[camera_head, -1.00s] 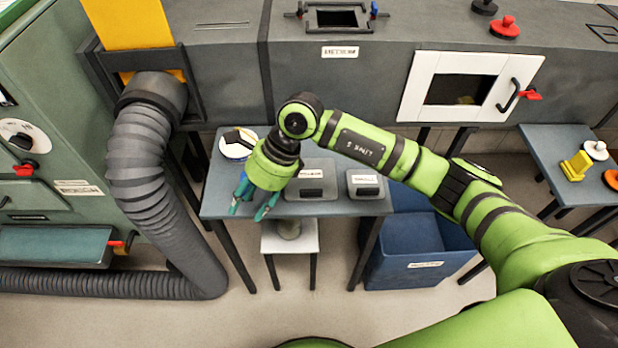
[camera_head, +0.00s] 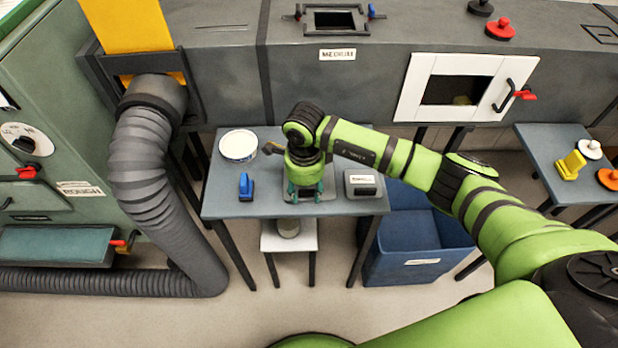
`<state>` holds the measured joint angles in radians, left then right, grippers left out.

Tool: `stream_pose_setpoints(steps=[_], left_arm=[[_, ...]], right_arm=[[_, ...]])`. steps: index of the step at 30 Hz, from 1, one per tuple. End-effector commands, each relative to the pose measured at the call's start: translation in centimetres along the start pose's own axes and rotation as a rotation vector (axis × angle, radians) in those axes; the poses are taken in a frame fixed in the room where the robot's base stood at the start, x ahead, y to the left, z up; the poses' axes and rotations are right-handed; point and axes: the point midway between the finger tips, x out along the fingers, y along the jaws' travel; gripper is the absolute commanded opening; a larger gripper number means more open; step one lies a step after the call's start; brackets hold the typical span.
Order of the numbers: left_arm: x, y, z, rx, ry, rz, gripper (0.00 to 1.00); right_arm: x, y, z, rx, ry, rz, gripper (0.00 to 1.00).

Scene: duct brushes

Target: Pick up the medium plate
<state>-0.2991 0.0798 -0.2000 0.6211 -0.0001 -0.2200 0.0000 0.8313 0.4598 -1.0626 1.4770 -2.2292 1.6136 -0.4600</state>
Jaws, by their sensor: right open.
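The medium plate (camera_head: 329,187) is a flat grey plate lying on the blue-grey table. My right gripper (camera_head: 306,191) points down over it, with its teal fingers apart on either side of the plate's middle. The gripper and wrist hide most of the plate and its handle. I cannot tell whether the fingers touch it. A smaller grey plate (camera_head: 362,184) with a dark handle and a label lies just to the right. My left gripper is not in view.
On the table (camera_head: 225,205) are a blue-handled tool (camera_head: 246,187) and a round white tub (camera_head: 238,146). A grey duct with a white-framed opening (camera_head: 413,88) stands behind. A blue bin (camera_head: 410,255) is at the right, below the tabletop. A thick hose (camera_head: 150,190) runs down at the left.

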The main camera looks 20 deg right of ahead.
Motion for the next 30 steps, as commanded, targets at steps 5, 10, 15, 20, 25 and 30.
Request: stream_pose_setpoints(steps=[5,10,15,20,25,30], left_arm=[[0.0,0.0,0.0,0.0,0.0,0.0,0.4],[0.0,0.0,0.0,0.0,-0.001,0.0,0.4],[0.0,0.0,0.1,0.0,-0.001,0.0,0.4],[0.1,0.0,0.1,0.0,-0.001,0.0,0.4],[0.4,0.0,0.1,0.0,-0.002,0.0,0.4],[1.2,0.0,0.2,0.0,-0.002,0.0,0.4]], right_arm=[[0.0,0.0,0.0,0.0,-0.001,0.0,0.38],[0.0,0.0,0.0,0.0,-0.001,0.0,0.0],[-0.1,0.0,0.1,0.0,-0.002,-0.001,0.0],[-0.2,-0.1,0.1,0.0,-0.002,-0.001,0.0],[-1.3,-0.1,0.1,-0.001,-0.004,-0.004,0.0],[-4.4,-0.2,0.1,-0.002,-0.005,-0.008,0.0]])
